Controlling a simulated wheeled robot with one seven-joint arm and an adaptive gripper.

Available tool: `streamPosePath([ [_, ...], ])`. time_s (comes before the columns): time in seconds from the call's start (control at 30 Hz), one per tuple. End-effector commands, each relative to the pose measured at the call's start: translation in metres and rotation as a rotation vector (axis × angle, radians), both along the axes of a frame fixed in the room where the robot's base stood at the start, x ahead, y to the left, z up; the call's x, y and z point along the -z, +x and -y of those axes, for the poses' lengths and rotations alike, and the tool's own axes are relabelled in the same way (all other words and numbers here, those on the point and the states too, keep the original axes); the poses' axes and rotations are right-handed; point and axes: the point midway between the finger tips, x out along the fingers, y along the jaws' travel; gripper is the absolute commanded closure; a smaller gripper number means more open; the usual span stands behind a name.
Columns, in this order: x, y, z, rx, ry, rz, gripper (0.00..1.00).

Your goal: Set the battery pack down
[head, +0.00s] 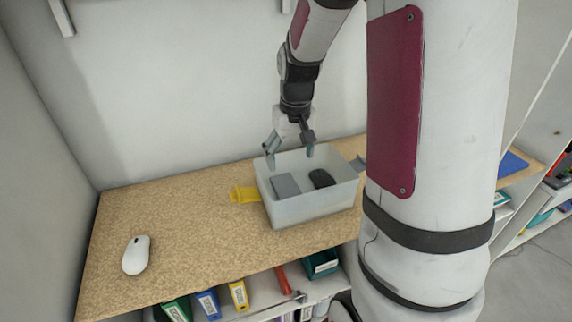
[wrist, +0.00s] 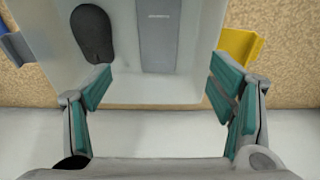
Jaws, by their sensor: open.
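A flat grey block (head: 285,186), which looks like the battery pack, lies in the left part of a translucent white bin (head: 305,210) on the shelf. In the wrist view the grey block (wrist: 158,38) lies on the bin floor, beyond the fingertips. My gripper (head: 290,150) is over the back edge of the bin, fingers pointing down. In the wrist view its teal-padded fingers (wrist: 160,90) are wide apart with nothing between them. The gripper is apart from the block.
A dark computer mouse (head: 322,178) lies in the bin right of the block. A yellow handle (head: 244,195) juts from the bin's left side. A white mouse (head: 136,255) lies on the chipboard shelf (head: 185,225), with clear board between. A wall stands behind.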

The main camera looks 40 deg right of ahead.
Motion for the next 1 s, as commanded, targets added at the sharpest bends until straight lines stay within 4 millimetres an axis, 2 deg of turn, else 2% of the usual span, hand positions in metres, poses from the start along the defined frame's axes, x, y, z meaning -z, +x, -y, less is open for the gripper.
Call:
streamPosePath([
  [0.13,-0.033,-0.008,-0.024,-0.033,-0.014,0.038,0.24],
  [0.23,-0.065,-0.023,-0.051,-0.068,-0.026,0.08,0.24],
  [0.4,-0.111,-0.06,-0.096,-0.131,-0.041,0.152,0.24],
  [0.5,-0.131,-0.085,-0.119,-0.165,-0.047,0.197,0.24],
  [0.63,-0.149,-0.121,-0.144,-0.211,-0.05,0.251,0.24],
  [0.8,-0.16,-0.159,-0.164,-0.254,-0.049,0.307,0.24],
  [1.0,-0.161,-0.179,-0.172,-0.273,-0.047,0.334,0.24],
])
